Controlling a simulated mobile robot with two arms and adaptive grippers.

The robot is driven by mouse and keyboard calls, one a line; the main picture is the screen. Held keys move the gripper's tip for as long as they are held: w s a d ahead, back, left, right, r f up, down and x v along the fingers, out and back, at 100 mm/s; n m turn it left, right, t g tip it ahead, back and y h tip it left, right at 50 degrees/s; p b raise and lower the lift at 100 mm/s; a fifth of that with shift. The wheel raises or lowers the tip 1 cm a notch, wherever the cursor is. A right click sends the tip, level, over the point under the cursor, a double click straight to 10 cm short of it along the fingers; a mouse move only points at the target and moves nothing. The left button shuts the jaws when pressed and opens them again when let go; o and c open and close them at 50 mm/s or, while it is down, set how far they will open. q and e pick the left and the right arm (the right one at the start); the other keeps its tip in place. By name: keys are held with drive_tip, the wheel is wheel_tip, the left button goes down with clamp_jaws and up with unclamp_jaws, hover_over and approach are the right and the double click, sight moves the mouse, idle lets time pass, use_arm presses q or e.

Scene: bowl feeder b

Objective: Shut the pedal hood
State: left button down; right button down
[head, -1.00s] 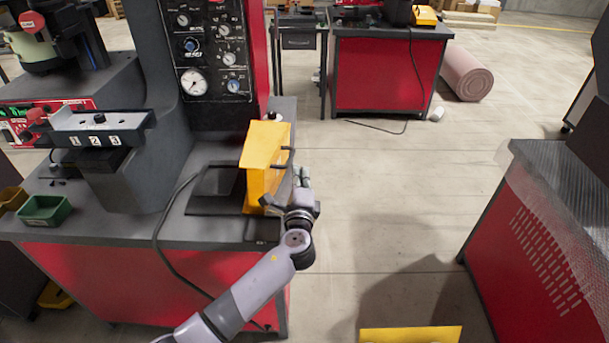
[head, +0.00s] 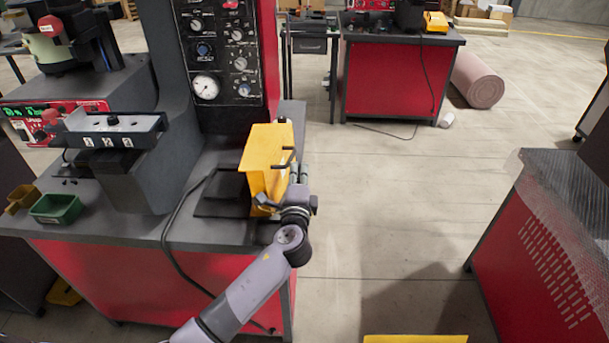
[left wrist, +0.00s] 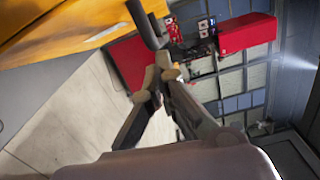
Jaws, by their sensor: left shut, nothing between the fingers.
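The yellow pedal hood (head: 263,150) stands upright near the right edge of the grey workbench. A dark handle (head: 289,158) sticks out from its right side. I cannot tell from here how far the hood is open. My left gripper (head: 299,168) is just right of the hood, beside the handle, pointing away from me, with its fingers shut and empty. In the left wrist view, the hood's yellow surface (left wrist: 60,28) fills the upper left. The dark handle bar (left wrist: 143,22) is just beyond my closed fingertips (left wrist: 157,78); contact is unclear. My right gripper is not in view.
A dark flat plate (head: 221,194) and a black cable (head: 172,222) lie left of the hood. A gauge panel (head: 217,55) stands behind it. A green bin (head: 56,208) is at the bench's left. Open floor (head: 400,210) lies to the right.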

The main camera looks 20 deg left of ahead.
sight(245, 163)
use_arm(q)
drive_tip(key=s+a+r+n, duration=0.1)
drive_tip(key=a+n, duration=0.1)
drive_tip(key=a, duration=0.2)
drive_tip(key=s+a+r+n+p, duration=0.1)
drive_tip(key=a+r+n, duration=0.1)
drive_tip(key=a+n, duration=0.1)
drive_tip(key=s+a+r+n+p, duration=0.1)
drive_tip(key=a+r+n, duration=0.1)
drive_tip(key=a, duration=0.3)
drive_tip(key=shift+s+a+r+n, duration=0.15)
drive_tip(key=shift+s+a+n, duration=0.15)
drive_tip(key=shift+n, duration=0.3)
drive_tip(key=s+a+f+n, duration=0.2)
drive_tip(key=a+n, duration=0.2)
drive_tip(key=a, duration=0.3)
drive_tip(key=s+a+f+n, duration=0.2)
drive_tip(key=a+f+n, duration=0.1)
drive_tip(key=a+n, duration=0.2)
drive_tip(key=shift+a+f, duration=0.35)
drive_tip(key=shift+a, duration=0.5)
drive_tip(key=shift+p, duration=0.35)
